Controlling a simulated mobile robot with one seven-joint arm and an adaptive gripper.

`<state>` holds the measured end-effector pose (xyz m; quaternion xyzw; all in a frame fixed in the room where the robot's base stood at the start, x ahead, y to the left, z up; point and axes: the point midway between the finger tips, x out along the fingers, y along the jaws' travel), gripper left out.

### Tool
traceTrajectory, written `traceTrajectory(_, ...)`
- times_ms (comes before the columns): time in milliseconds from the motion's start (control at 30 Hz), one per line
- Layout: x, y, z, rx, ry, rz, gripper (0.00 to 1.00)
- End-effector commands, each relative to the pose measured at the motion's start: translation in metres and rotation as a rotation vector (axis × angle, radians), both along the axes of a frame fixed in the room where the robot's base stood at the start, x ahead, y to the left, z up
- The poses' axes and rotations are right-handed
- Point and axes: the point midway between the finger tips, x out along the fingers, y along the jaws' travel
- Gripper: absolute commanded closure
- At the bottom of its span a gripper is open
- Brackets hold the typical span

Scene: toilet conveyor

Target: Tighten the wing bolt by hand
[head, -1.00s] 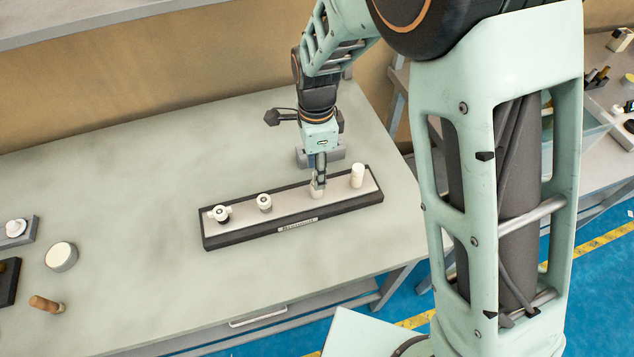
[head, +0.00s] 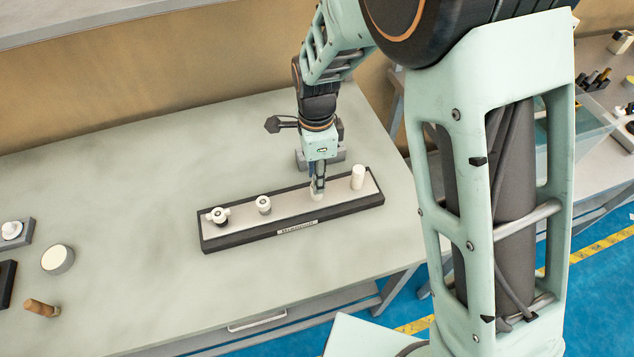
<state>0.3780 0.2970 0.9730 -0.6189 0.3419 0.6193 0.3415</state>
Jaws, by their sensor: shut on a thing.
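A long dark board (head: 225,243) with a light top plate lies on the table and carries a row of white fittings. My gripper (head: 317,190) points straight down at the third fitting from the left and is shut on this small white fitting (head: 316,197). The fingers hide most of its shape, so I cannot tell for sure that it is the wing bolt. At the left end sits a white fitting with side lobes (head: 217,215). A round white knob (head: 263,204) is beside it, and a plain white cylinder (head: 358,177) stands upright at the right end.
The pale table (head: 130,180) is clear around the board. At the left are a round white-topped piece (head: 57,260), a brown peg (head: 42,308) and a grey block with a white knob (head: 14,233).

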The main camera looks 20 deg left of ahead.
Motion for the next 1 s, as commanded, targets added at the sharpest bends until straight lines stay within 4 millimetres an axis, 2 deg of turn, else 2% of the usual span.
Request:
traceTrajectory(300, 0.0003, 0.0002, 0.0019, -0.001, -0.001, -0.331, 0.93)
traceTrajectory(467, 0.0003, 0.0004, 0.0005, 0.000, -0.001, -0.399, 0.93)
traceTrajectory(800, 0.0006, 0.0005, 0.0005, 0.001, -0.002, -0.416, 0.93)
traceTrajectory(1000, 0.0005, 0.0007, 0.0024, 0.001, -0.002, -0.552, 0.93)
